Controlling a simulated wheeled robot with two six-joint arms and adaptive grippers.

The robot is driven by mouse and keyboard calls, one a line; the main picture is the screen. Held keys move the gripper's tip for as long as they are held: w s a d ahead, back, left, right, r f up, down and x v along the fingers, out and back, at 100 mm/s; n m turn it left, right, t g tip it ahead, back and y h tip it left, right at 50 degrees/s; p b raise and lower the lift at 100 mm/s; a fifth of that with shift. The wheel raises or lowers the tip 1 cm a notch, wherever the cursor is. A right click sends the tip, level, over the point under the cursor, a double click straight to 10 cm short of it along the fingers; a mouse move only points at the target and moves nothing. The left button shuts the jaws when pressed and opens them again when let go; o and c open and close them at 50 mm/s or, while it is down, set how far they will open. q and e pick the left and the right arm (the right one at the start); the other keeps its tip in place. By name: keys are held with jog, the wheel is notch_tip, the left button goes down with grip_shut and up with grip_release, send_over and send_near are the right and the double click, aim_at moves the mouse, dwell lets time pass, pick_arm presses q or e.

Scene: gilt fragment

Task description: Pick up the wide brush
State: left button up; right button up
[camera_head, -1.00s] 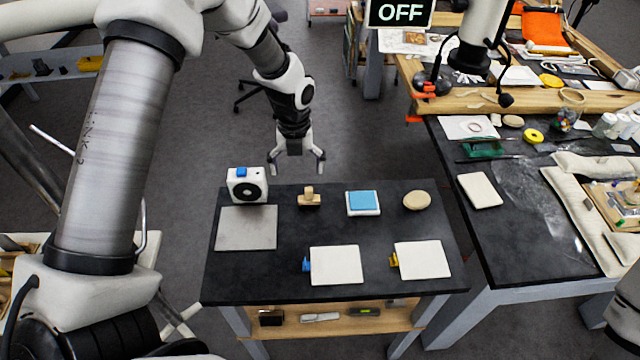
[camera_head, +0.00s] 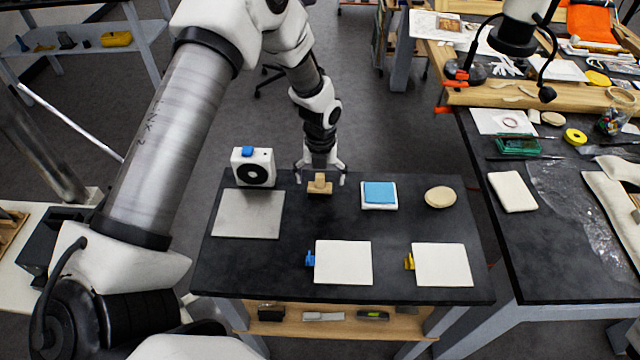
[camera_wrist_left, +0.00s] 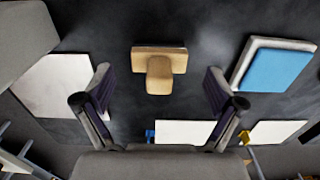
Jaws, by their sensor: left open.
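The wide brush (camera_head: 319,187) looks like a small wooden block with an upright handle. It stands at the back of the dark table (camera_head: 250,268), between a white fan-like box and a blue pad. My left gripper (camera_head: 320,178) is open above and around the brush's position, with one finger to each side in the head view. In the left wrist view the brush (camera_wrist_left: 159,68) lies ahead between the two open fingers (camera_wrist_left: 160,92), apart from both. Nothing is held.
The white box (camera_head: 253,167) with a blue top stands left of the brush, behind a grey plate (camera_head: 248,214). The blue pad (camera_head: 379,194) and a beige oval (camera_head: 440,197) are to the right. Two white tiles (camera_head: 343,262) (camera_head: 442,264) lie in front. The table's middle is clear.

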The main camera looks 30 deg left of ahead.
aim_at(320, 184)
pick_arm(q)
notch_tip(320, 184, down, 3)
jog(key=shift+a+r, duration=0.1)
jog(key=shift+r, duration=0.1)
jog(key=shift+w+f, duration=0.2)
jog(key=shift+f, duration=0.05)
jog(key=shift+s+r, duration=0.1)
jog(key=shift+s, duration=0.05)
jog(key=c, duration=1.2)
pick_arm(e)
jog(key=shift+r, duration=0.55)
pick_arm(q)
jog(key=shift+c, duration=0.2)
